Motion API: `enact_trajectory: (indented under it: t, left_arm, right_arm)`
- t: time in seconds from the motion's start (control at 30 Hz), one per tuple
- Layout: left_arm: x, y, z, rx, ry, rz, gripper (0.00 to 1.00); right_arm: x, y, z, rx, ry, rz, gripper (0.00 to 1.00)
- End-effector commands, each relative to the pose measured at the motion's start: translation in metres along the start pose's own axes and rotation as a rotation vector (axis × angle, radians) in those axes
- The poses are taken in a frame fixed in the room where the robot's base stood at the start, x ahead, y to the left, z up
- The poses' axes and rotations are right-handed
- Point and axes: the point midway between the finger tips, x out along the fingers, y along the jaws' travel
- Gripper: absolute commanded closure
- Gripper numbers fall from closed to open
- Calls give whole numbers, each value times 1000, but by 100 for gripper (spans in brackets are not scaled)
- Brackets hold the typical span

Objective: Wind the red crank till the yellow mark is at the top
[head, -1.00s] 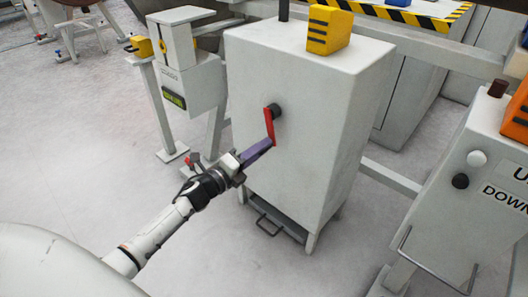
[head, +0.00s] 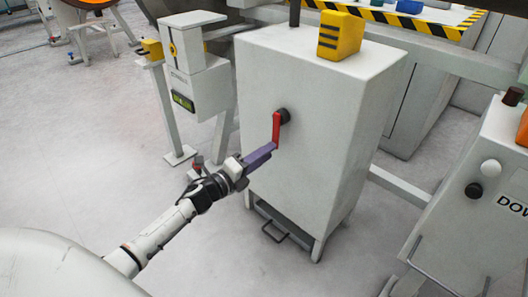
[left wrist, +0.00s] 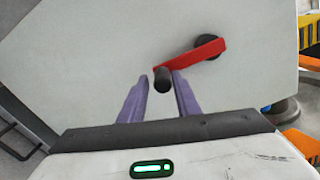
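The red crank (head: 276,130) is on the front of a pale grey cabinet (head: 315,165), its arm hanging almost straight down from a black hub (head: 285,116). The left wrist view shows the red arm (left wrist: 192,55) and its black handle (left wrist: 162,80). My left gripper (head: 268,151) is at the crank's lower end, one purple finger on each side of the handle, closed in near it. Whether both fingers touch it is hard to see. A small yellow patch (head: 172,48) shows on the post unit left of the cabinet; I cannot tell whether it is the mark. My right gripper is not in view.
A yellow block (head: 340,36) stands on the cabinet top. A console (head: 475,215) with a black and a white knob is at the right. A pedal-like bar (head: 275,232) sits low under the cabinet. The floor at the left is open.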

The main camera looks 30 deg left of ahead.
Motion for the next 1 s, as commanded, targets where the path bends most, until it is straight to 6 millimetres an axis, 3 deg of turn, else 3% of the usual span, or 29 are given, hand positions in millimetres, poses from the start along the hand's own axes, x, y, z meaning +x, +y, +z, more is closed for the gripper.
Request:
enact_trajectory:
  t: [0.43, 0.8, 1.0]
  left_arm:
    - [-6, -4, 2, 3, -2, -6, 61]
    - [-74, -4, 2, 1, -2, -3, 61]
    - [-98, -3, 1, 1, -2, -5, 61]
  right_arm:
    - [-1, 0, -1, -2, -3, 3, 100]
    - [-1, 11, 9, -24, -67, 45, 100]
    - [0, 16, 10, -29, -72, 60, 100]
